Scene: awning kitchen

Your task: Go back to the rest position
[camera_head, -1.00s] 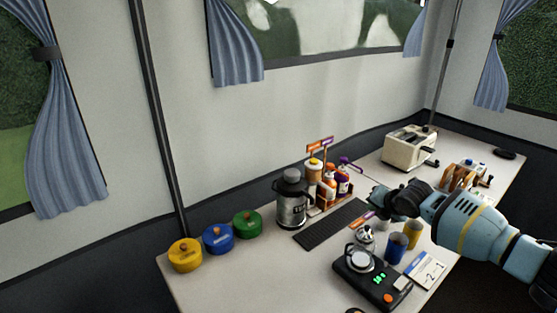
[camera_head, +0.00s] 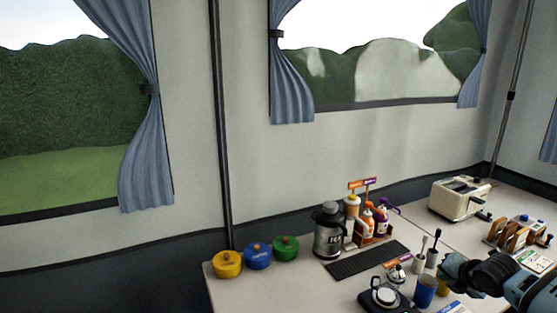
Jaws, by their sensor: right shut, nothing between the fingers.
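My right gripper (camera_head: 452,272) is at the lower right of the head view, with my blue and black arm coming in from the right edge. It is shut and holds nothing. It hangs over the counter, close to a yellow cup (camera_head: 443,288) that it partly hides. A blue cup (camera_head: 425,291) stands to its left. My left gripper is not in view.
On the counter (camera_head: 305,285) stand yellow, blue and green lidded pots (camera_head: 257,256), a steel flask (camera_head: 328,232), a bottle caddy (camera_head: 370,226), a black mat (camera_head: 367,259), a scale (camera_head: 385,298), a toaster (camera_head: 460,198) and a wooden rack (camera_head: 515,236). A dark pole (camera_head: 221,130) rises behind.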

